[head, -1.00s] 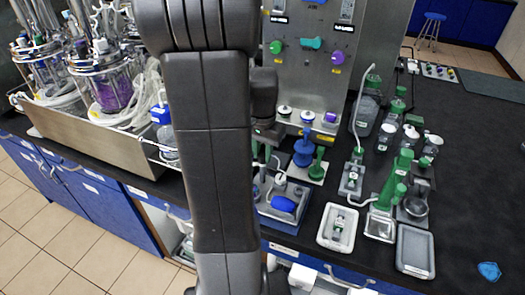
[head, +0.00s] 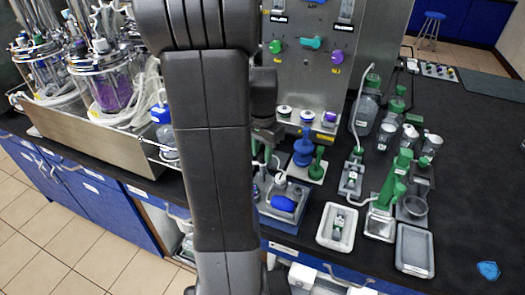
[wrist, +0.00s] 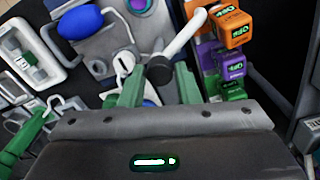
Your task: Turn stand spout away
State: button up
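In the wrist view a white spout (wrist: 185,38) slants across the upper middle and ends in a dark round tip (wrist: 159,70). Left of it is a white round cap with a dark mark (wrist: 123,62). The stand appears in the head view as a grey-blue tray (head: 272,213) with a blue bulb (head: 284,203) and white cap (head: 280,181). My gripper (wrist: 158,85) shows two green fingers, apart, with the dark tip appearing between or just beyond them; contact cannot be told. In the head view my arm hides most of my gripper (head: 266,158).
Labelled orange (wrist: 231,26) and purple (wrist: 232,67) blocks stand close right of the fingers. In the head view, a blue stand (head: 303,150) and green stand (head: 318,165) are beside it, below a metal valve panel (head: 305,85). Several bottles and trays crowd the right bench.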

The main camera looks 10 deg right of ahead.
jog(key=shift+o, duration=1.4)
notch_tip(320, 180, up, 14)
jog(key=shift+f, duration=0.1)
notch_tip(320, 180, down, 14)
jog(key=shift+r, duration=0.1)
